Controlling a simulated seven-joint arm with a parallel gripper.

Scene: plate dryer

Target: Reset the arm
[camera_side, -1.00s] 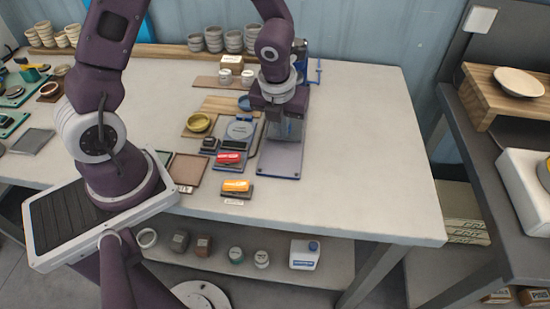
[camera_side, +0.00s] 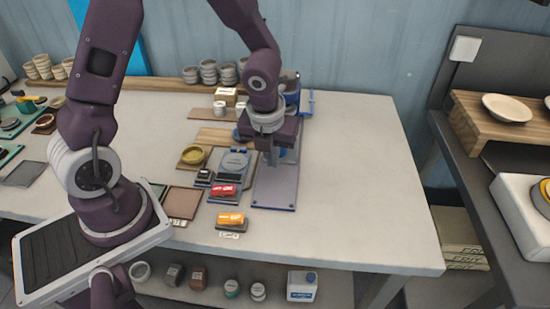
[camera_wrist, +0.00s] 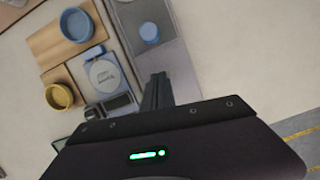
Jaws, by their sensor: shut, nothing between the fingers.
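My gripper (camera_side: 272,158) points down over the back part of a grey base plate (camera_side: 275,188) with a blue edge, on the white table. In the wrist view the fingers (camera_wrist: 157,90) are together with nothing between them. Around the plate, a blue bowl (camera_wrist: 76,25) stands on a wooden board, and a yellow bowl (camera_wrist: 59,96) stands on a brown mat. A scale with a round grey pan (camera_wrist: 105,74) is between the yellow bowl and my fingers.
A red item (camera_side: 223,190) and an orange item (camera_side: 231,219) lie near the table's front edge. Stacked bowls (camera_side: 209,72) stand along the back shelf. The table's right part is clear. A shelf unit at right holds a cream plate (camera_side: 507,107) on a wooden stand.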

